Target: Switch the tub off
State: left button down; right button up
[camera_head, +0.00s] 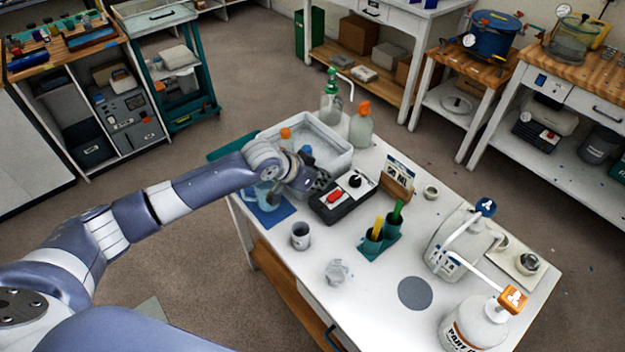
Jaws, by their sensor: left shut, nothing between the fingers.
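The tub (345,160) is a white-grey rectangular basin at the back left of the white table, with orange-capped and blue items in it. In front of it lies a flat black control box (330,213) with a light top, a red switch (334,197) and a black knob (355,180). Whether the switch is on or off is too small to tell. My left gripper (320,182) is shut and empty, just left of the switch, over the box's back left edge. I cannot tell whether it touches the box. It hides part of the tub's front. My right gripper is not in view.
A blue mat (270,211) lies left of the box. A grey cup (300,236), a holder with green and yellow handles (378,243) and a small sign (397,180) stand around it. Pump bottles (331,103) stand behind. Large jugs (470,328) stand at right.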

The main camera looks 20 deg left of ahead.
pick_arm(q)
jog(key=shift+s+f+b+v, duration=0.1)
jog(key=shift+s+b+v, duration=0.05)
jog(key=shift+v, duration=0.8)
jog(key=shift+s+f+b+v, duration=0.1)
jog(key=shift+f+b+v, duration=0.05)
jog(key=shift+v, duration=0.75)
jog(key=shift+a, duration=0.1)
